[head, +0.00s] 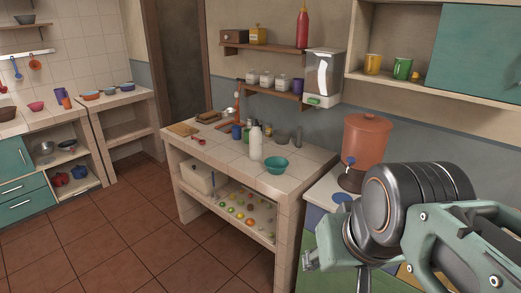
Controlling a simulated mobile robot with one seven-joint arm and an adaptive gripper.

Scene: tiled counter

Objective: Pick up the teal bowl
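The teal bowl (276,167) stands upright on the tiled counter (227,150), near its right front edge. It looks empty and is fully visible. My gripper (440,235) fills the lower right of the head view, close to the camera. It is to the right of the bowl in the picture and well apart from it. Its grey-green linkage and dark ribbed body show, but its fingertips are not clear, so I cannot tell whether it is open or shut. I see nothing held in it.
A white bottle (256,143) stands just left of the bowl, with a blue cup (237,132) and small jars behind. An orange dispenser (366,140) stands to the right. Wall shelves (264,47) hang above. Open tiled floor (130,235) lies to the left.

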